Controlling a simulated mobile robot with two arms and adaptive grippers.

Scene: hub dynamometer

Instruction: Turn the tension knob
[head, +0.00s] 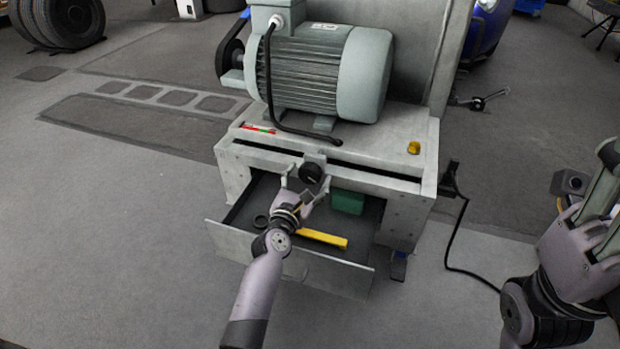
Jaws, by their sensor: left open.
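The tension knob (311,173) is a small black round knob on the front of the grey machine base, below the motor. My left gripper (306,181) is open, with its fingers on either side of the knob. I cannot tell whether the fingers touch it. My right gripper (598,185) is at the right edge, partly cut off and far from the knob; its fingertips do not show clearly.
A large grey motor (318,72) stands above. A black cable (456,235) runs along the floor at right.

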